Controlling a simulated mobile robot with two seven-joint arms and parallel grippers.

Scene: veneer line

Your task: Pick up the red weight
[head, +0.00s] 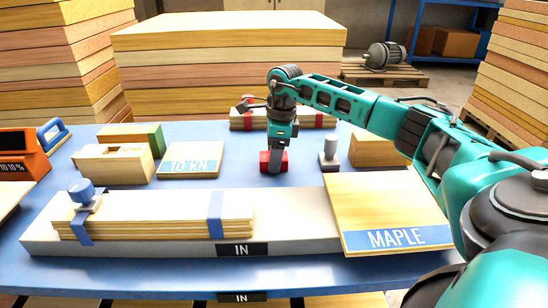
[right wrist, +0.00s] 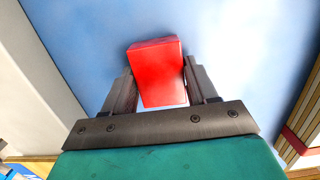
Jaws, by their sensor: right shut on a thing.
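The red weight (head: 265,157) is a small block in the middle of the blue table in the head view. My right gripper (head: 275,163) reaches down onto it from above. In the right wrist view the red weight (right wrist: 157,72) sits between the two fingers of the right gripper (right wrist: 162,88), which is shut on it. The fingers hide part of the block in the head view. It is at or very near the tabletop; I cannot tell whether it touches. My left gripper is not in view.
A grey weight (head: 329,153) stands just right of the gripper, beside a wooden block (head: 378,150). A 10 KN board (head: 191,160) lies to the left. In front are a strapped veneer stack (head: 155,217) and a MAPLE board (head: 385,205). Another strapped stack (head: 306,120) lies behind.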

